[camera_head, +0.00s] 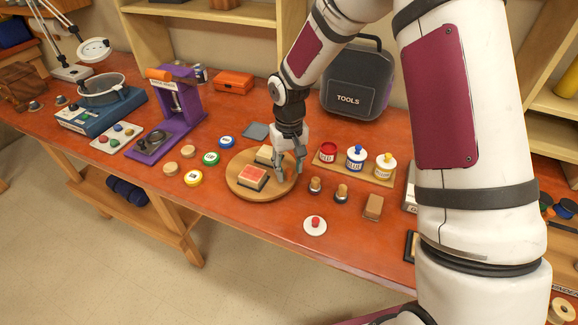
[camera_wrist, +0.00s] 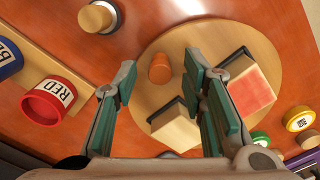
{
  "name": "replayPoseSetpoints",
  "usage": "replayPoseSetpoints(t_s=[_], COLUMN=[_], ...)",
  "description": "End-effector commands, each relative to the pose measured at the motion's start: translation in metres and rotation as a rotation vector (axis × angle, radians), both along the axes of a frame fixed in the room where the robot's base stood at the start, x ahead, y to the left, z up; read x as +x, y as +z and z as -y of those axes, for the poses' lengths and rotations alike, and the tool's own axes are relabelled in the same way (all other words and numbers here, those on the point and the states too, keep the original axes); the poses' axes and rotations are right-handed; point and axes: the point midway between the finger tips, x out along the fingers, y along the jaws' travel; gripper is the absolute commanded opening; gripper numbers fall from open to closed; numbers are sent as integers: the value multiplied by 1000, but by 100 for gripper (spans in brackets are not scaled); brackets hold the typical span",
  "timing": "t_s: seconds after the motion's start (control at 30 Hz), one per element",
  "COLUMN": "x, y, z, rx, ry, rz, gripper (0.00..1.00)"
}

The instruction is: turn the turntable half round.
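The turntable (camera_head: 237,174) is a round wooden disc on the orange-red bench; it also fills the middle of the wrist view (camera_wrist: 218,38). On it sit a block with a red top (camera_head: 253,175) and a pale wooden block (camera_head: 265,155). A small brown upright peg (camera_wrist: 160,68) stands near the disc's edge; in the head view my gripper hides it. My gripper (camera_head: 287,168) points down over the disc's right side. In the wrist view its fingers (camera_wrist: 160,64) are open, with the peg showing between the tips, and no contact is visible.
Right of the disc are two dark-based stoppers (camera_head: 315,186) and a wooden rack (camera_head: 370,174) of red, blue and yellow pots. Coloured discs (camera_head: 194,178) lie to the left. A white disc with a red knob (camera_head: 315,225) lies in front. A toolbox (camera_head: 357,80) stands behind.

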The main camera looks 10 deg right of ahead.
Motion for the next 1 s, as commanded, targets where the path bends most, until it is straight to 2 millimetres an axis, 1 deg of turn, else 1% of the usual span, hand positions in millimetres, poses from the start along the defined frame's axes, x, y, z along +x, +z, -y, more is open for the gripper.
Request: replayPoseSetpoints(t_s=[0.03,0.13,0.17,0.63,1.0], x=[0,0,0,-2,-11], y=[0,0,0,0,1], z=[0,0,0,-2,-11], rx=[0,0,0,0,0], ry=[0,0,0,-26,-165], rz=[0,0,0,0,1], gripper=[27,4,0,0,0])
